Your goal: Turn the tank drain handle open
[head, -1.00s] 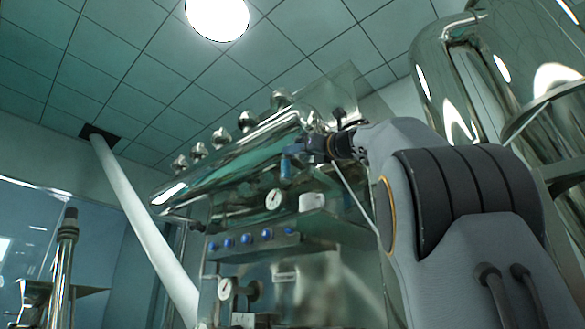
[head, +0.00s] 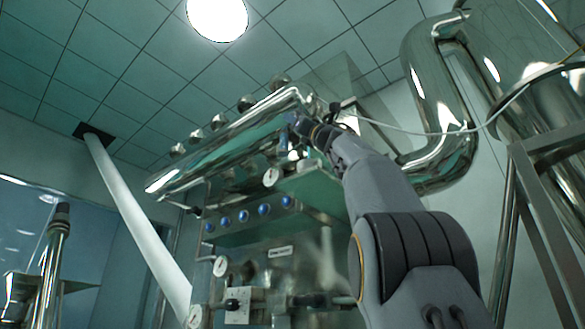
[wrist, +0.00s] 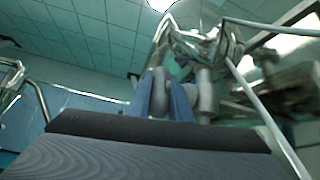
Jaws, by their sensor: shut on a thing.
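My gripper (head: 291,123) is at the front of the steel machine (head: 270,290), just below the right part of its long shiny horizontal tank (head: 230,145). In the wrist view its two blue fingers (wrist: 162,98) are closed around a grey rounded piece (wrist: 158,92), which I take to be the drain handle. The fingers and my arm hide most of it. How far the handle is turned cannot be told.
Blue knobs (head: 263,209) and a white gauge (head: 271,177) sit below the gripper. A large bent steel pipe (head: 440,150) and a metal frame (head: 535,190) stand at the right. A white slanted pipe (head: 130,215) rises at the left.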

